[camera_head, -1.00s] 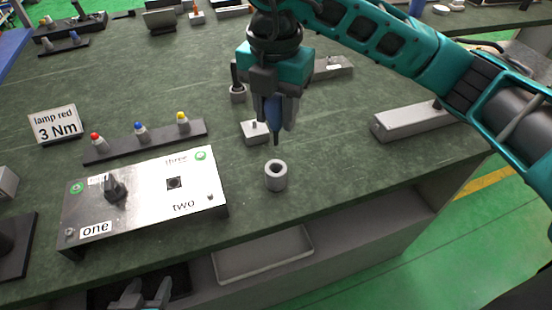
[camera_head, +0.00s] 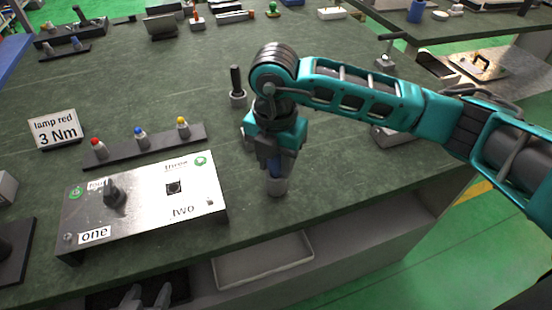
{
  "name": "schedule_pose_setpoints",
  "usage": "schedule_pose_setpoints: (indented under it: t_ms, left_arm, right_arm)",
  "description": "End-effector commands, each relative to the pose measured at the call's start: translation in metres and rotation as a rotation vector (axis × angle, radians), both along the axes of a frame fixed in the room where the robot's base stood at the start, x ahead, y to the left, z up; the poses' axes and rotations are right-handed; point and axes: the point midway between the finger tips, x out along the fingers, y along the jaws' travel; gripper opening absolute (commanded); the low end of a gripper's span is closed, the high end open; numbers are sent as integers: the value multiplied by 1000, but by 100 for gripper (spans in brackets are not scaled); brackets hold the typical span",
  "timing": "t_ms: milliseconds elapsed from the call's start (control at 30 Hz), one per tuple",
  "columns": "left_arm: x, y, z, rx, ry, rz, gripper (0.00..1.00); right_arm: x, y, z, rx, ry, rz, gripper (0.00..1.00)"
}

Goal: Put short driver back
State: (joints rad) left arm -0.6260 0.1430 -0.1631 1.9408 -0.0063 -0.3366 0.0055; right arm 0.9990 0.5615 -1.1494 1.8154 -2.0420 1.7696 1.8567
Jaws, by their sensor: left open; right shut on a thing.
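The driver points down over the round grey holder (camera_head: 277,188) near the table's front edge. The driver's tip is hidden, and I cannot tell how deep it sits in the holder. My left gripper (camera_head: 146,297) is open at the bottom edge of the view, below the table's front edge and only partly in view.
A metal panel (camera_head: 140,222) with a black knob stands left of the holder. Behind it are a dark rack (camera_head: 160,142) with coloured lamps and a "lamp red 3 Nm" sign (camera_head: 54,129). A dark post in a round holder (camera_head: 238,97) stands behind my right gripper.

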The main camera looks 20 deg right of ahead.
Motion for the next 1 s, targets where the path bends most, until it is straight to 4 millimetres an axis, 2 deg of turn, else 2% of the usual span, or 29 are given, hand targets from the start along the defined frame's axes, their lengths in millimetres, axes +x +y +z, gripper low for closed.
schedule_pose_setpoints:
  t_ms: [133,167,400,633,767,867,1000]
  left_arm:
    - [0,0,-4,0,-2,0,56]
    - [0,0,-3,0,-2,0,56]
    - [0,0,-3,0,-2,0,56]
    - [0,0,-2,0,-2,0,56]
    - [0,0,3,0,-1,0,56]
    - [0,0,1,0,-1,0,56]
    - [0,0,1,-1,-1,1,56]
  right_arm:
    - [0,0,-5,1,-1,0,7]
    - [0,0,-4,0,0,0,41]
    - [0,0,-3,0,0,0,64]
    - [0,0,-3,0,0,0,65]
    - [0,0,4,1,-1,0,65]
    - [1,1,19,3,-4,1,65]
    - [0,2,50,4,-6,2,65]
